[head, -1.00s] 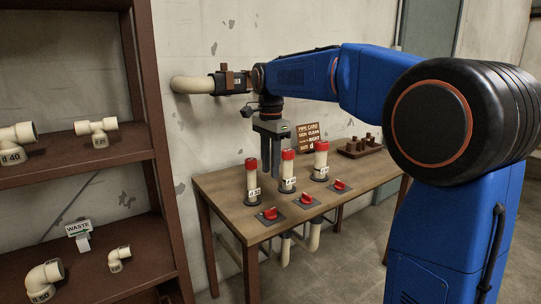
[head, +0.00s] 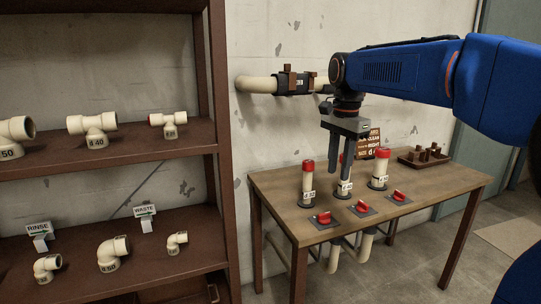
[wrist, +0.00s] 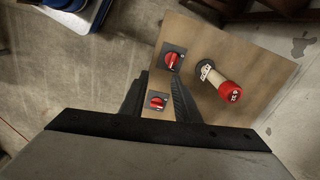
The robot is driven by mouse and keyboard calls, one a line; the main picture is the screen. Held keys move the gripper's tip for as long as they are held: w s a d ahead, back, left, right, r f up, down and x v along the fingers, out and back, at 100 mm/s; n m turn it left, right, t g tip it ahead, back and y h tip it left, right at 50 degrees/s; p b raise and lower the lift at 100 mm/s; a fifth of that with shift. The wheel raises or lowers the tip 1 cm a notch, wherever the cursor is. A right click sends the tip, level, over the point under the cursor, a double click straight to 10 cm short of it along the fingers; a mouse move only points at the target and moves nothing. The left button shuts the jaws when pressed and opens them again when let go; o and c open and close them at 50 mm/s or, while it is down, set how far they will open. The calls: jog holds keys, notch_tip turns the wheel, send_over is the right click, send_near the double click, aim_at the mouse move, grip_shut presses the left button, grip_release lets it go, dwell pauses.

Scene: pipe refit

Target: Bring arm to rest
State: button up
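My gripper (head: 343,158) hangs fingers-down over the wooden table (head: 275,184) in the head view. It is partly in front of the middle capped pipe (head: 344,188). Its two fingers are apart, with nothing between them. In the wrist view, the gripper (wrist: 158,82) shows the tabletop and a red valve knob (wrist: 157,102) through the gap. A red-capped pipe (wrist: 222,83) stands beside the fingers there, apart from them. My blue arm (head: 400,75) reaches in from the right, raised above the table.
Two more red-capped pipes, left (head: 307,182) and right (head: 380,168), stand on the table behind red valve knobs. A sign (head: 368,143) and a brown rack (head: 424,158) are at the back. A wall pipe (head: 257,84) runs behind the arm. Shelves (head: 160,150) hold fittings at left.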

jog(key=s+d+f+n+t, duration=0.2)
jog(key=s+f+n, duration=0.4)
jog(key=s, duration=0.8)
jog(key=s+d+f+n+t, duration=0.2)
jog(key=s+f+n, duration=0.4)
jog(key=s+f, duration=0.7)
jog(key=shift+s+d+f+n, duration=0.25)
jog(key=shift+s+d, duration=0.3)
jog(key=shift+s, duration=0.4)
jog(key=shift+r, duration=0.15)
